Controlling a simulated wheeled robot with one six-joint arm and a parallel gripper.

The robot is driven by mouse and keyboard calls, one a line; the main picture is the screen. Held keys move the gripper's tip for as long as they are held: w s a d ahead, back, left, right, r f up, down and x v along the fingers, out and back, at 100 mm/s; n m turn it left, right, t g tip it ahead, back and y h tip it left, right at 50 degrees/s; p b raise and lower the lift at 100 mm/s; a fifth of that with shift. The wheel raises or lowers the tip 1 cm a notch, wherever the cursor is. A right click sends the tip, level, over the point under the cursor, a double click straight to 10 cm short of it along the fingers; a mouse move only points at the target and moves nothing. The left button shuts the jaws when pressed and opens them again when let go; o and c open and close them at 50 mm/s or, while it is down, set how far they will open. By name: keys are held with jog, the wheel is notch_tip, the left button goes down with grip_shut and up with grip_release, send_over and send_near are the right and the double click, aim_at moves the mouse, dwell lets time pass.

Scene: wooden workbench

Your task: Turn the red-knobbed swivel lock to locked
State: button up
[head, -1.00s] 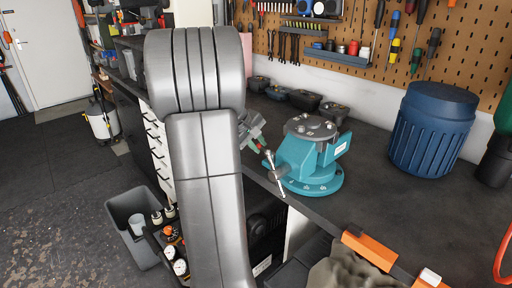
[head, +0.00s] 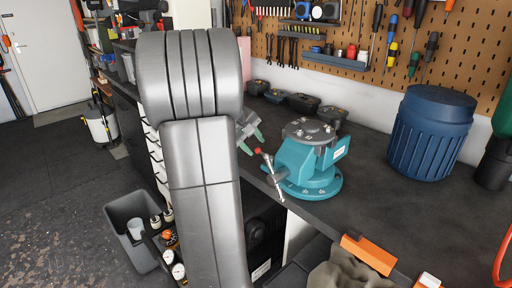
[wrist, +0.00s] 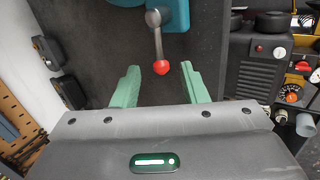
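The swivel lock is a short metal lever (head: 271,172) with a red knob (head: 257,151), on the near left side of the teal vise (head: 305,170). In the wrist view the red knob (wrist: 161,67) hangs at the end of the lever (wrist: 155,35), in line with the gap between the fingertips. My gripper (wrist: 160,78) has two green fingers spread apart, with nothing held between them. In the head view my gripper (head: 252,141) is beside the knob, partly hidden behind my arm.
The vise stands on a dark workbench (head: 375,215). A blue bin (head: 432,132) is to its right, and small dark containers (head: 300,102) line the wall behind. A grey bin (head: 132,225) is below left.

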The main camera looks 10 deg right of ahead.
jog(key=v, duration=1.1)
jog(key=shift+s+r, duration=0.15)
jog(key=shift+r, duration=0.05)
jog(key=x, duration=1.4)
jog(key=shift+a, duration=0.1)
jog(key=shift+a, duration=0.1)
